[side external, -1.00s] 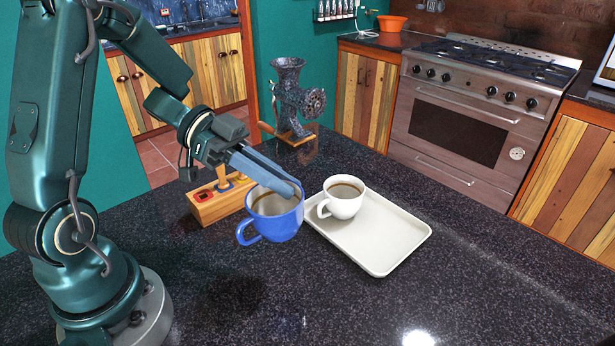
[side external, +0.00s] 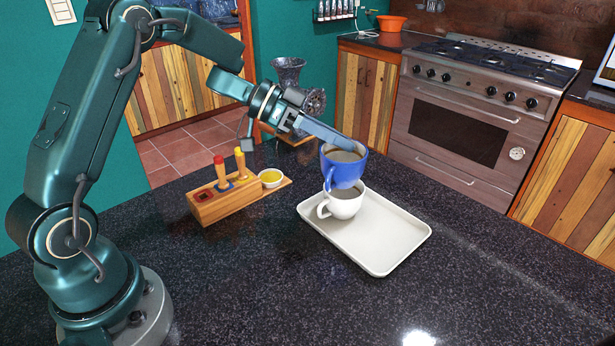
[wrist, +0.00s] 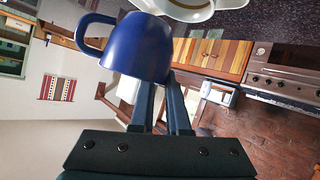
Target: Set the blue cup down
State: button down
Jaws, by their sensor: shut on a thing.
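The blue cup (side external: 343,170) is upright, with dark liquid visible inside. My gripper (side external: 350,146) is shut on its rim side and holds it up. In the side view the blue cup shows just above and behind the white cup (side external: 345,205), overlapping it. The white cup stands on the far left part of the pale tray (side external: 385,240) and also holds coffee. In the wrist view the blue cup (wrist: 138,48) sits between my fingertips (wrist: 163,82), and the white cup (wrist: 190,8) is at the top edge. The exact gap between the cups is unclear.
A wooden block (side external: 222,203) with red and yellow-handled tools and a small bowl (side external: 271,178) of yellow stuff stands left of the tray. A metal grinder (side external: 291,85) stands behind, partly hidden by my arm. The near counter (side external: 250,280) and the tray's right half are clear.

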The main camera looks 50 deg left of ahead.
jog(key=shift+w+d+f, duration=0.4)
jog(key=shift+d+f, duration=1.1)
jog(key=shift+f, duration=0.1)
jog(key=shift+w+d+f, duration=0.35)
jog(key=shift+d+f, duration=1.2)
jog(key=shift+f, duration=0.1)
jog(key=shift+w+d+f, duration=0.4)
jog(key=shift+d+f, duration=1.1)
jog(key=shift+f, duration=0.1)
jog(key=c, duration=1.2)
grip_release()
jog(key=shift+f, duration=0.1)
jog(key=shift+o, duration=0.2)
